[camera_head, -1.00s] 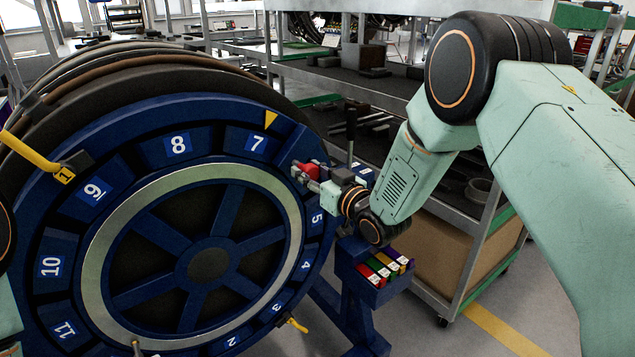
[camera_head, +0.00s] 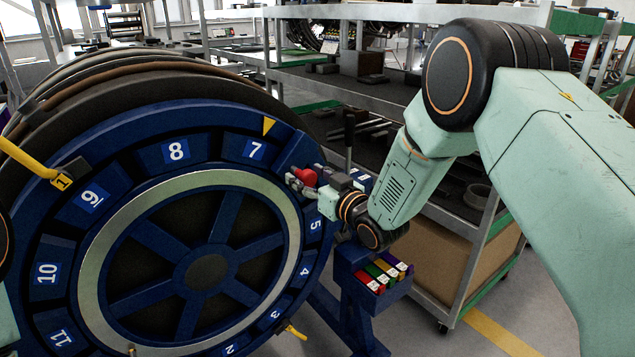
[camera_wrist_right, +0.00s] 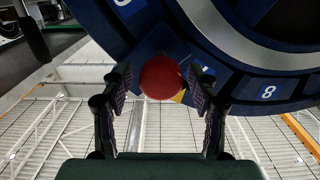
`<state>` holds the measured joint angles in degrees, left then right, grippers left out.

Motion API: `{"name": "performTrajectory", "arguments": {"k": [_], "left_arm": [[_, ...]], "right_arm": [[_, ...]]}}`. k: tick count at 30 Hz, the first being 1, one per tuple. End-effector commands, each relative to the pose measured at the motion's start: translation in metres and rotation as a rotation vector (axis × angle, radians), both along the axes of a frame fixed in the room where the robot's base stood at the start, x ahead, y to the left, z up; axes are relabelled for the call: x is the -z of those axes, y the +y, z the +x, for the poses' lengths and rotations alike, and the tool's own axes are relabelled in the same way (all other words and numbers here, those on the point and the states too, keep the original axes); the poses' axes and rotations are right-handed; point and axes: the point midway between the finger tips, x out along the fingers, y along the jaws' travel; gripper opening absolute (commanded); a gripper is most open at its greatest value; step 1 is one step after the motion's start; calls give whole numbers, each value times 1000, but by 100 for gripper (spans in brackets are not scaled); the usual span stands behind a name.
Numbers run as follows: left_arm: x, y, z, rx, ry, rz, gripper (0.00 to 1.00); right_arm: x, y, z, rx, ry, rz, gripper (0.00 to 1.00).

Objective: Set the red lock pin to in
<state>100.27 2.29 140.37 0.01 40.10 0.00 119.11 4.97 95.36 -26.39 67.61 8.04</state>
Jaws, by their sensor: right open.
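The red lock pin shows as a round red knob (camera_head: 306,177) at the upper right rim of the blue numbered ring (camera_head: 205,190), near the 7. In the right wrist view the red knob (camera_wrist_right: 160,77) sits between the fingertips, close in front of the ring. My right gripper (camera_wrist_right: 159,88) is open, with one finger on each side of the knob and a small gap showing on both sides. In the head view the right gripper (camera_head: 304,183) is at the knob. The knob hides the pin's shaft. My left gripper is out of the picture.
A yellow pointer (camera_head: 269,126) sits on the ring's top edge. A metal shelf cart (camera_head: 470,270) stands behind at the right.

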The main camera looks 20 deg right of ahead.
Motion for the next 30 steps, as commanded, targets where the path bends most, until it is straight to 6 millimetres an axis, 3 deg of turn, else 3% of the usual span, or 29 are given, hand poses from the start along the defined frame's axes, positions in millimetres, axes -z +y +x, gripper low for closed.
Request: {"name": "performTrajectory", "arguments": {"k": [18,24,30], "left_arm": [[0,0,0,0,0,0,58],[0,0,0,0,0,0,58],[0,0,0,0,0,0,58]], "right_arm": [[0,-36,-94,3,0,4,60],[-1,-40,-108,1,-2,3,60],[-1,-40,-110,0,-3,1,60]]}}
